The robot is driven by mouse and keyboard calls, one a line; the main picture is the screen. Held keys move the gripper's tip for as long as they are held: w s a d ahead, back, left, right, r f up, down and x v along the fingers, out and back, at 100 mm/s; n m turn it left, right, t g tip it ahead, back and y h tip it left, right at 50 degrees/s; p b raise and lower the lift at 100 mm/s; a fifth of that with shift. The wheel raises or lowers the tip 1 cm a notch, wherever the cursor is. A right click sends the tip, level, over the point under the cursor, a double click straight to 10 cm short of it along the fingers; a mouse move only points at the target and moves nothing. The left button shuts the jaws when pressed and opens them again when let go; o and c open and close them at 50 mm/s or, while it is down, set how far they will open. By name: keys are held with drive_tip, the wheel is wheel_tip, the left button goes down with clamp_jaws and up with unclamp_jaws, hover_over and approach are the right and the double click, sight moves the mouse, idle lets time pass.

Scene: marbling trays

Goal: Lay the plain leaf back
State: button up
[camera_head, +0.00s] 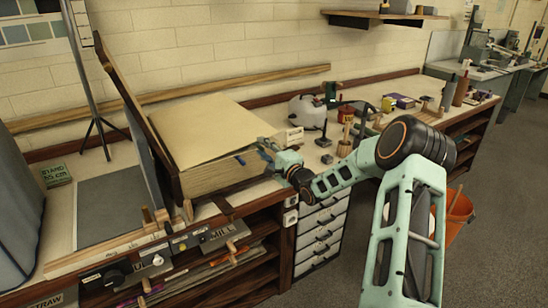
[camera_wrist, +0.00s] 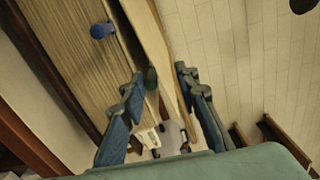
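A thick block of cream leaves (camera_head: 215,176), like a big open book, lies on the bench with its dark cover board (camera_head: 132,95) standing up at the left. The pale top leaf (camera_head: 205,125) lies across the block in the head view. My gripper (camera_head: 265,148) is at the block's right front corner. In the wrist view my gripper (camera_wrist: 159,72) has its blue-grey fingers apart. A cream leaf edge (camera_wrist: 153,40) runs between them, nearer the right finger; I cannot tell if they touch. A blue tab (camera_wrist: 102,30) sticks out of the striped page edges.
A white jug (camera_head: 308,112), a red tin (camera_head: 346,115) and small tools stand on the bench right of the block. A grey mat (camera_head: 108,205) lies at the left, beside a tripod stand (camera_head: 98,125). Drawers (camera_head: 320,240) are below.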

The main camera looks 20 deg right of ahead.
drive_tip(key=v, duration=0.9)
drive_tip(key=shift+s, duration=0.4)
drive_tip(key=shift+d, duration=0.1)
